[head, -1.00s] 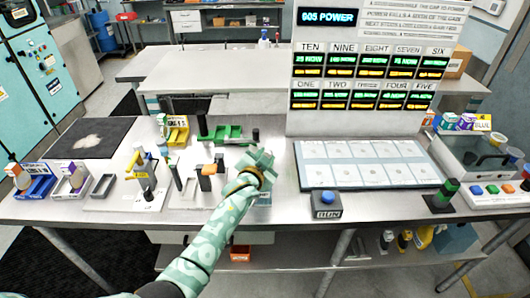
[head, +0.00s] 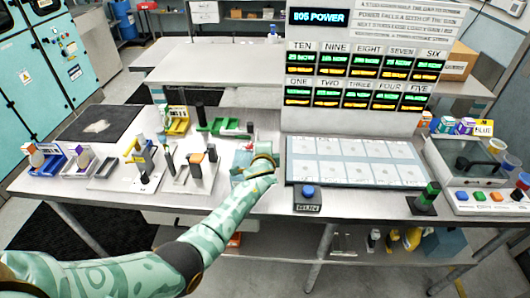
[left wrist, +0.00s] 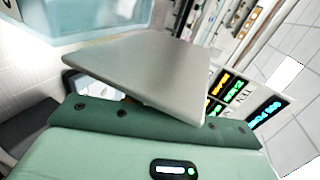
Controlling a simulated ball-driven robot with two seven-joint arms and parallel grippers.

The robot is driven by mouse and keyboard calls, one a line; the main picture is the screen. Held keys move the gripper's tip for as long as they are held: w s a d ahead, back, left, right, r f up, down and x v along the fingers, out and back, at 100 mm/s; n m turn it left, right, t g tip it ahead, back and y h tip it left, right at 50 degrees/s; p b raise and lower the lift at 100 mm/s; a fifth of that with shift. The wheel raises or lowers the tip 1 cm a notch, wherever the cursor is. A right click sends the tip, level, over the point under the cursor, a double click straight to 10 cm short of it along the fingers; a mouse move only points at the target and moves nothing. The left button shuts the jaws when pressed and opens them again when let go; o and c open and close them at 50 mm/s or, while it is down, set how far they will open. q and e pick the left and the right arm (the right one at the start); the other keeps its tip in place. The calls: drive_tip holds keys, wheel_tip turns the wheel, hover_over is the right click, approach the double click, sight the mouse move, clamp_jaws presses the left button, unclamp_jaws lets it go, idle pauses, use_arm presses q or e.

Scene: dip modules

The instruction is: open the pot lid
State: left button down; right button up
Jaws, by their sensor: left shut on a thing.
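My left gripper (head: 258,170) is above the front middle of the bench, just left of the grey-white panel. In the left wrist view it (left wrist: 140,105) is shut on a flat grey plate, which I take to be the pot lid (left wrist: 150,70); the plate is tilted. A light blue open-looking container (left wrist: 85,22), probably the pot, shows beyond the plate in that view, apart from it in the picture. In the head view a small blue-grey box shape (head: 240,168) shows beside the gripper, partly hidden by it. My right gripper is not in view.
To the left stand a module with upright posts (head: 197,168), a green tray (head: 222,127) and a dark mat (head: 98,123). A blue push button (head: 308,194) and the panel (head: 350,160) are close on the right. A clear-topped tank (head: 470,165) stands far right.

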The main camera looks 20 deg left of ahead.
use_arm(q)
drive_tip(key=shift+w+d+f+m+y+b, duration=0.1)
drive_tip(key=shift+d+f+m+y+b, duration=0.4)
drive_tip(key=shift+m, duration=0.3)
drive_tip(key=shift+d, duration=0.1)
drive_tip(key=c, duration=1.2)
unclamp_jaws()
drive_tip(key=shift+o, duration=0.2)
drive_tip(key=shift+r, duration=0.1)
